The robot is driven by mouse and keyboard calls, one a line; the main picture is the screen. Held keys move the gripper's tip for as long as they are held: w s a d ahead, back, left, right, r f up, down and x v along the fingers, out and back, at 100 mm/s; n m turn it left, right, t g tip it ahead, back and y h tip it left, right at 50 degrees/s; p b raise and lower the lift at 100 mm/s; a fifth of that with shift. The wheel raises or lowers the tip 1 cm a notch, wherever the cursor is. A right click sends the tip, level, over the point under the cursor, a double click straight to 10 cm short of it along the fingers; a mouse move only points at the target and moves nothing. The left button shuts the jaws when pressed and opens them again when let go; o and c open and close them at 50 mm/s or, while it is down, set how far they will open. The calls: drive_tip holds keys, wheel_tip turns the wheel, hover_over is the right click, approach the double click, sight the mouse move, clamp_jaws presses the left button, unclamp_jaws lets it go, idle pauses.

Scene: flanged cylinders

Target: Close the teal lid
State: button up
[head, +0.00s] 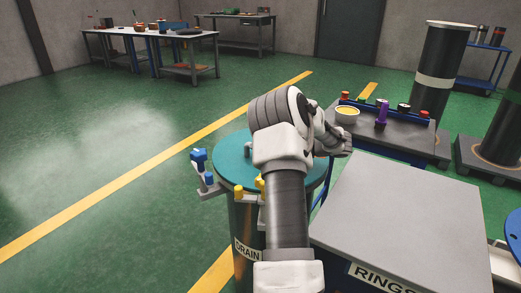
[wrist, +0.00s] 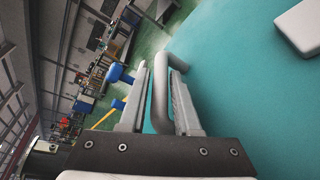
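The teal lid (head: 233,162) lies roughly flat on top of the dark drum marked DRAIN (head: 247,255). My arm hides its middle and right side. In the wrist view the teal lid (wrist: 235,90) fills the right side, with a bent grey handle (wrist: 160,92) rising from it. My gripper (wrist: 160,75) has one finger on each side of this handle and looks shut on it. In the head view my gripper is hidden behind my arm. A blue-topped clamp (head: 200,160) stands at the drum's left edge, and yellow knobs (head: 239,190) are at its front.
A grey-topped cabinet marked RINGS (head: 405,220) stands close at the right. A bench with a yellow bowl (head: 346,115) and a purple item (head: 382,113) is behind it. Tall flanged cylinders stand farther right. The green floor at the left is clear.

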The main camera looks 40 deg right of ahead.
drive_tip(key=shift+o, duration=1.2)
drive_tip(key=p+v, duration=0.3)
drive_tip(key=v, duration=1.4)
drive_tip(key=shift+s, duration=0.25)
